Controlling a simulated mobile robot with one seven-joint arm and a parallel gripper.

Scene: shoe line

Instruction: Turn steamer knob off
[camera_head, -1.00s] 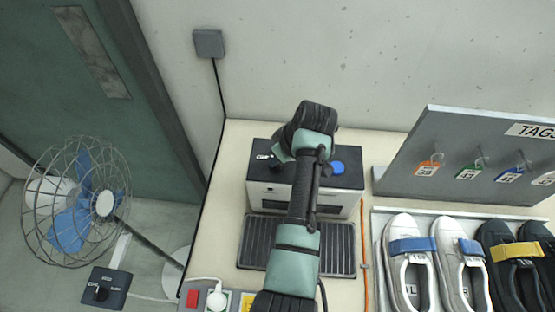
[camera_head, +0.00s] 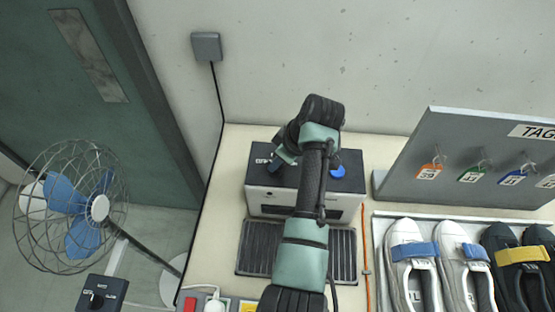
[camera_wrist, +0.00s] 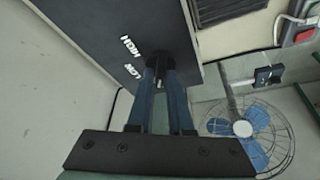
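The steamer (camera_head: 300,206) is a white box with a dark top, on the bench in the middle of the head view. Its dark top (camera_wrist: 105,50) fills the upper left of the wrist view, with white HIGH and LOW marks beside the knob. The small dark knob (camera_wrist: 158,78) lies between my fingertips and is mostly hidden by them. My gripper (camera_wrist: 160,72) reaches down onto it, with its fingers close together on both sides of the knob. In the head view my gripper (camera_head: 284,154) is over the left part of the steamer top.
A blue cap (camera_head: 337,171) sits on the steamer's right side. A dark ribbed tray (camera_head: 258,250) lies in front. Shoes (camera_head: 408,255) and a grey tag board (camera_head: 450,150) stand at right. A caged fan (camera_head: 75,210) and a dark switch box (camera_head: 102,292) are at left.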

